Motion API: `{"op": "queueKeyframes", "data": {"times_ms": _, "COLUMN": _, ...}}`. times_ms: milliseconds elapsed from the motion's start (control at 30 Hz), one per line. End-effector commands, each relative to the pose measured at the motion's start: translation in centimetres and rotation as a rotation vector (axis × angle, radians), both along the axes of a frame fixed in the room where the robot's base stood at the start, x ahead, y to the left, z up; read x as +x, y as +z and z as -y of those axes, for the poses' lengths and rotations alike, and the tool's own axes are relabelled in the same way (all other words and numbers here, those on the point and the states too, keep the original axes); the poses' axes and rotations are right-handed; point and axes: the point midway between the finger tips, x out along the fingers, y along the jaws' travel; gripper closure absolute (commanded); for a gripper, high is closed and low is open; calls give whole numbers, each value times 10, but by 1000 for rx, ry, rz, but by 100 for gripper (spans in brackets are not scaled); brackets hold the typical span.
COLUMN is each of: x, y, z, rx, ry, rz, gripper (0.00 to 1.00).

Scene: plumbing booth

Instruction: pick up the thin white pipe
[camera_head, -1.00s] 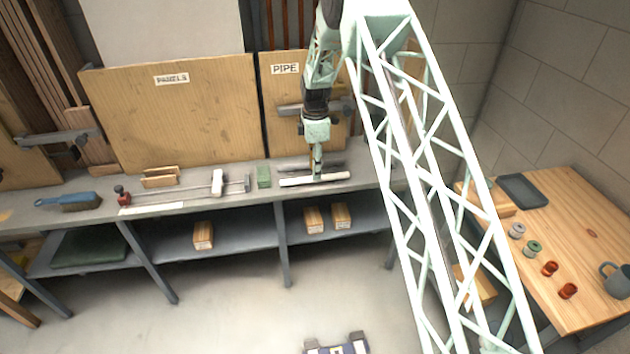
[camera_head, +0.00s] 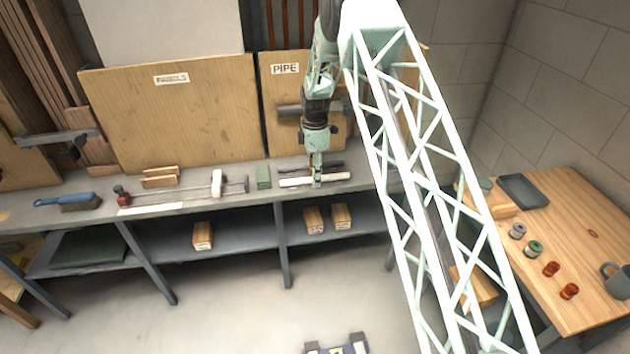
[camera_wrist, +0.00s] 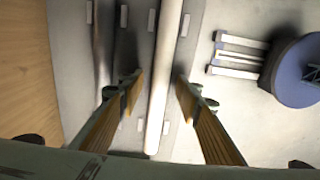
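The thin white pipe (camera_head: 338,177) lies on the grey shelf top below the PIPE board. In the wrist view the white pipe (camera_wrist: 164,70) runs lengthwise between my two fingers. My gripper (camera_head: 316,182) is down at the pipe, around its middle. In the wrist view my gripper (camera_wrist: 160,87) is open, with one wood-coloured finger on each side of the pipe and a visible gap to each. Whether the fingertips reach below the pipe's top is hard to tell.
A dark grey pipe (camera_head: 329,164) lies just behind the white one. A green block (camera_head: 263,177) and a clamp (camera_head: 217,184) are to the left on the shelf top (camera_head: 100,213). The PIPE board (camera_head: 285,120) stands close behind. A wooden table (camera_head: 570,225) is at right.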

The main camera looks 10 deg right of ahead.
Motion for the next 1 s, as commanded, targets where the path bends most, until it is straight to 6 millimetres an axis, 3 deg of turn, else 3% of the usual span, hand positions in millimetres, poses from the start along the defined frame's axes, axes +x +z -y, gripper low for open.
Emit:
{"op": "queueKeyframes", "data": {"times_ms": 300, "x": 0, "y": 0, "z": 0, "rx": 0, "ry": 0, "rz": 0, "gripper": 96}}
{"op": "queueKeyframes", "data": {"times_ms": 700, "x": 0, "y": 3, "z": 0, "rx": 0, "ry": 0, "rz": 0, "gripper": 96}}
{"op": "queueKeyframes", "data": {"times_ms": 1000, "x": 0, "y": 21, "z": 0, "rx": 0, "ry": 0, "rz": 1, "gripper": 96}}
